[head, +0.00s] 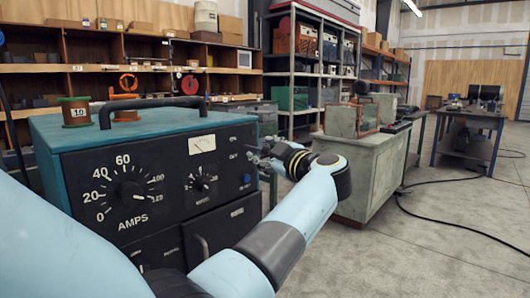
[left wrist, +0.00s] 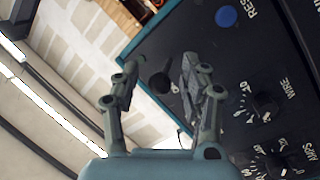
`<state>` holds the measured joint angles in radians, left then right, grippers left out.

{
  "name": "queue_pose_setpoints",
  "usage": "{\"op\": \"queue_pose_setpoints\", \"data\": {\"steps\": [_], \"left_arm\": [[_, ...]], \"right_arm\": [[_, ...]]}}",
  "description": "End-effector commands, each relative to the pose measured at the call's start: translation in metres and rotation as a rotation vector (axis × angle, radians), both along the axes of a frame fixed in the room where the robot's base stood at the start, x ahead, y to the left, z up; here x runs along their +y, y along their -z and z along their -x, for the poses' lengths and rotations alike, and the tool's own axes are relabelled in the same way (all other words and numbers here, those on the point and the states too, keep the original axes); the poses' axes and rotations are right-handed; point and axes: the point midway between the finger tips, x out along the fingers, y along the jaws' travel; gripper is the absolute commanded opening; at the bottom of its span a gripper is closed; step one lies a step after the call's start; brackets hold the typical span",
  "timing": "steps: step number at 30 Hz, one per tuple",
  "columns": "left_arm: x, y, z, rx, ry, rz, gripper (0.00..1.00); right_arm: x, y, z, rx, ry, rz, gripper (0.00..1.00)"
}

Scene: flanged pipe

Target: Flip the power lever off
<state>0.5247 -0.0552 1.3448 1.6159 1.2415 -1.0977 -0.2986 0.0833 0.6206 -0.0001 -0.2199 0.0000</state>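The welding machine (head: 150,137) is a teal box with a black control panel, at the left of the head view. In the left wrist view, a short dark lever with a rounded end (left wrist: 160,83) sticks out from the black panel (left wrist: 262,60). I take it for the power lever; in the head view I cannot make it out near my gripper. My left gripper (head: 262,156) is at the panel's upper right edge. In the left wrist view, its two fingers (left wrist: 160,75) are apart, one on each side of the lever, with no clear contact. My right gripper is not in view.
The panel carries an amps dial (head: 133,192), a smaller wire knob (head: 202,183), a meter (head: 202,144) and a blue button (head: 246,179). A handle (head: 150,104) and a spool (head: 76,112) are on top. A workbench (head: 370,165) stands behind; open floor lies right.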

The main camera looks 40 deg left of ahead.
Motion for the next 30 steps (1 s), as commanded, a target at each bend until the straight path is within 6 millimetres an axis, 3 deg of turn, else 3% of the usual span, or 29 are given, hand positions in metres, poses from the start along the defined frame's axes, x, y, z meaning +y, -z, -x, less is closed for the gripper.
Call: {"op": "queue_pose_setpoints", "data": {"steps": [1, 10, 23, 30], "left_arm": [[0.000, 0.000, 0.000, 0.000, 0.000, 0.000, 0.39], [0.000, 0.000, 0.000, 0.000, 0.000, 0.000, 0.00], [0.000, 0.002, 0.000, 0.000, 0.001, -0.013, 0.00], [0.003, 0.025, -0.001, -0.011, 0.002, -0.234, 0.00]], "right_arm": [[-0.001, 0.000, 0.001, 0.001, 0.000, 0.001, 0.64], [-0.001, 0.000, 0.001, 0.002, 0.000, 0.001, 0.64], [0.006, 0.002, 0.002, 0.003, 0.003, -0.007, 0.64], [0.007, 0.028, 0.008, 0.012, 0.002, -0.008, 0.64]]}}
